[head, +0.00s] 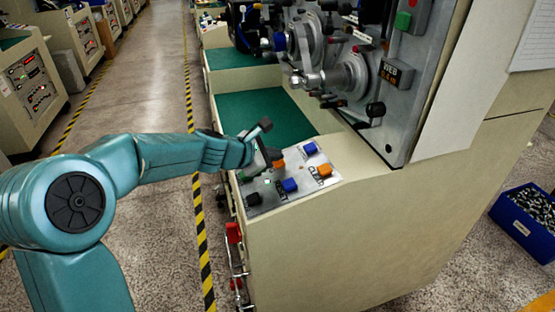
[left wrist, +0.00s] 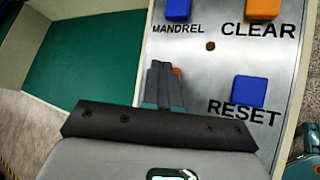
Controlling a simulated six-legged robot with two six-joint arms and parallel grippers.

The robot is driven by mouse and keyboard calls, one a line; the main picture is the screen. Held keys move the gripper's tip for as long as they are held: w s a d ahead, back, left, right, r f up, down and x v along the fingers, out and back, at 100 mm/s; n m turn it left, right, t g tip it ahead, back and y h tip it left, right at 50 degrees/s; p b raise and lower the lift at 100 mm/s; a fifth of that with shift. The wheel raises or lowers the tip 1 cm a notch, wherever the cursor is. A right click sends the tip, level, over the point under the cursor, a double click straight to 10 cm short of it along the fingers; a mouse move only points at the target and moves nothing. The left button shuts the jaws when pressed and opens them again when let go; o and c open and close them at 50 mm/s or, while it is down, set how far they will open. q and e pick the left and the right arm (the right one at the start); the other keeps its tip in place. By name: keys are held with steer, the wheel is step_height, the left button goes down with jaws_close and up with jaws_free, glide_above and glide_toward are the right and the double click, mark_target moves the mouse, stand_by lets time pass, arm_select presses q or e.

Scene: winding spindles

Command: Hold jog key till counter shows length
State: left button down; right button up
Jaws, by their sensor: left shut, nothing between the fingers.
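The sloped control panel (head: 268,201) carries several blue and orange keys. In the left wrist view I read MANDREL by a blue key (left wrist: 178,9), CLEAR by an orange key (left wrist: 258,10) and RESET by another blue key (left wrist: 249,91). My left gripper (head: 271,155) is shut and empty over the panel. Its fingers (left wrist: 163,85) mostly cover another orange key (left wrist: 177,72); I cannot tell whether they touch it. No jog label is readable. The counter marked WEB (head: 396,73) is on the machine face, its digits too small to read surely. My right gripper is out of view.
Spindles (head: 345,78) project from the machine face above the panel. A green surface (head: 265,118) lies behind the panel. A red part (head: 233,233) sticks out on the cabinet's left side. A blue bin (head: 522,226) of small parts stands at right. The aisle at left is clear.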

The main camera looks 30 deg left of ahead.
arm_select(q)
steer(key=shift+s+a+r+p, duration=0.15)
steer(key=shift+s+r+p, duration=0.05)
steer(key=shift+r+p, duration=0.6)
steer(key=r+p, duration=0.3)
steer(key=s+a+r+p, duration=0.1)
steer(key=r, duration=0.1)
stand_by(0.4)
steer(key=shift+f, duration=0.1)
steer(key=shift+d, duration=0.1)
